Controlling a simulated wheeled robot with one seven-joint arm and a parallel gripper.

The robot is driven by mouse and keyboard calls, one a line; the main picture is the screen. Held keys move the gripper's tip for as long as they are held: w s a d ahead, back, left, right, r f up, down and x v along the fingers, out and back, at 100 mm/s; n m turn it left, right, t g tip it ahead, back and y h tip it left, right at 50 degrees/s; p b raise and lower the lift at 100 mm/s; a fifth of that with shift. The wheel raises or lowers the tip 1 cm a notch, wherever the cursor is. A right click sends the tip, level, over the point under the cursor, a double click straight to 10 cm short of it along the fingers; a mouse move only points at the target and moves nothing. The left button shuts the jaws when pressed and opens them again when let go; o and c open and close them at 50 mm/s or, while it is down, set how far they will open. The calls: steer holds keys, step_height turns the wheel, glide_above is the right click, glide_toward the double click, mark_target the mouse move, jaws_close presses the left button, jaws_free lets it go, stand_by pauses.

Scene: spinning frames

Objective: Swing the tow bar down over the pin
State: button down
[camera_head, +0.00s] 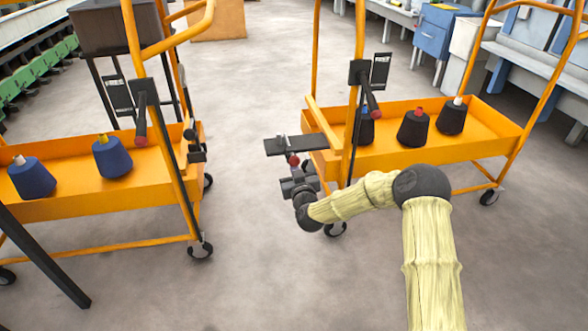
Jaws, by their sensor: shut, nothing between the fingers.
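Two orange carts stand with a gap between them. A flat black bar (290,146), which looks like the tow bar, juts from the left end of the right cart (330,168) toward the left cart (203,178). It looks roughly level, and its free end is apart from the left cart. A red knob (293,160) shows just below it. Dark hitch parts (192,145) sit on the facing end of the left cart; I cannot clearly make out the pin there. My gripper (291,172) is shut and empty, just under the bar by the red knob; I cannot tell whether they touch.
Blue yarn cones (112,157) stand in the left cart and black cones (414,128) in the right one. Upright orange frames and black levers (367,92) rise near the facing ends. Casters (201,249) stand below. The floor between the carts is clear.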

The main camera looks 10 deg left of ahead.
steer(key=shift+w+r, duration=0.2)
steer(key=shift+r, duration=0.5)
steer(key=c, duration=1.3)
jaws_free()
steer(key=shift+a, duration=0.1)
steer(key=shift+c, duration=0.2)
steer(key=o, duration=0.3)
steer(key=shift+d+r, duration=0.15)
steer(key=shift+d, duration=0.05)
steer(key=shift+o, duration=0.2)
steer(key=shift+s+f, duration=0.1)
steer(key=shift+f, duration=0.2)
steer(key=shift+s, duration=0.3)
steer(key=p+v, duration=0.7)
steer(key=v, duration=0.9)
steer(key=shift+s+d+f, duration=0.25)
steer(key=shift+s, duration=0.1)
